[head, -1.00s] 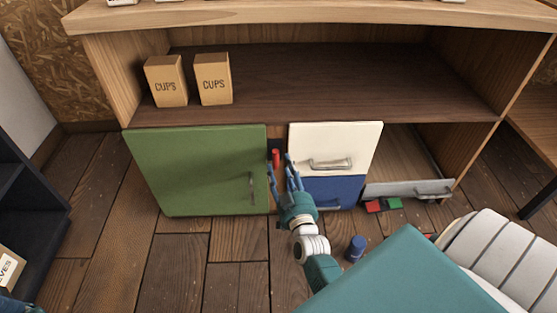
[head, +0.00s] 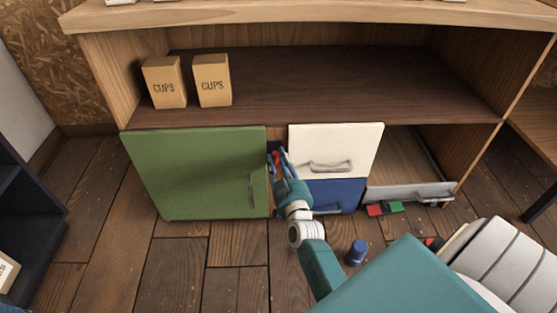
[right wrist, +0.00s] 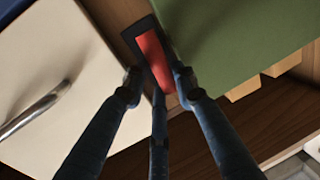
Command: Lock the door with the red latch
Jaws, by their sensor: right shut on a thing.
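The green door (head: 195,172) closes the left part of the cabinet and has a metal handle near its right edge. The red latch (head: 275,155) sits on the narrow wooden strip between the green door and the white drawer front. My right gripper (head: 277,160) is at the latch and shut on it, partly hiding it in the head view. In the right wrist view the red latch (right wrist: 154,58) lies on its dark plate between the fingers (right wrist: 155,88), beside the green door (right wrist: 240,40). My left gripper is out of view.
A white drawer front (head: 335,148) and a blue one (head: 338,192) stand right of the latch. A lower drawer (head: 410,192) is pulled out at the right. Red and green blocks and a blue cylinder (head: 356,252) lie on the floor. Two CUPS boxes (head: 212,80) stand on the shelf.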

